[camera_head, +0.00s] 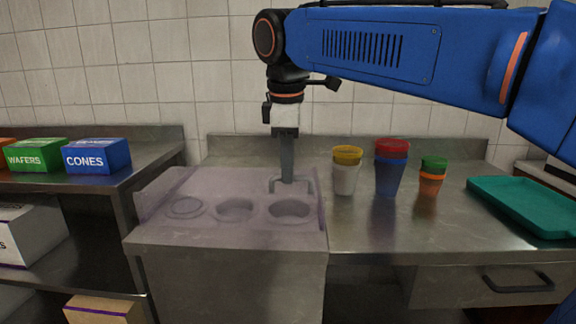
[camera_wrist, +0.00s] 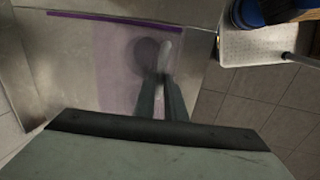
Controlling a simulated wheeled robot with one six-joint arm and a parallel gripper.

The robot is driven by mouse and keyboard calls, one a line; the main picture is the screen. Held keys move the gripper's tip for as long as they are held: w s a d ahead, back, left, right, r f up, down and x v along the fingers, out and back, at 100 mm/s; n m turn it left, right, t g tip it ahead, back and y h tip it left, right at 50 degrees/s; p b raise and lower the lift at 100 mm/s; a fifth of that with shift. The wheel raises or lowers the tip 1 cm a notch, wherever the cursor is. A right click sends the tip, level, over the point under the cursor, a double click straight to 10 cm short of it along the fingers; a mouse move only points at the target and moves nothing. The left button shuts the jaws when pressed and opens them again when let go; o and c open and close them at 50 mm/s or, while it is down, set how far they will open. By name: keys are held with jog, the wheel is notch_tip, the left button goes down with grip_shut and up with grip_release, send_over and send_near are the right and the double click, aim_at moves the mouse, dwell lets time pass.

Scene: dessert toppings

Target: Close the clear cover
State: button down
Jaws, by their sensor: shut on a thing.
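The clear cover (camera_head: 221,184) is a see-through, purple-tinted panel. It lies low over the top of the steel topping station (camera_head: 230,283); I cannot tell whether it is fully flat. Round wells show through it: one at the left (camera_head: 185,207), one in the middle (camera_head: 235,208) and one at the right (camera_head: 290,208). My gripper (camera_head: 287,179) points down at the cover's far right part, shut on its grey handle (camera_head: 312,184). In the wrist view, my gripper (camera_wrist: 163,76) reaches the tinted cover (camera_wrist: 115,70); its fingers hide part of the handle.
A teal tray (camera_head: 522,207) lies at the right. Blue CONES (camera_head: 98,156) and green WAFERS (camera_head: 36,155) boxes stand at the left.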

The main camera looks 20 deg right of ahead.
jog(key=shift+s, duration=0.15)
jog(key=c, duration=1.8)
grip_release()
jog(key=shift+s+a, duration=0.1)
jog(key=shift+a, duration=0.05)
jog(key=shift+r, duration=0.1)
jog(key=s+r, duration=0.1)
jog(key=r, duration=0.4)
jog(key=s+r, duration=0.1)
jog(key=r, duration=0.5)
jog(key=s+a+r, duration=0.1)
jog(key=r, duration=0.5)
jog(key=shift+s+f, duration=0.1)
jog(key=shift+s, duration=0.1)
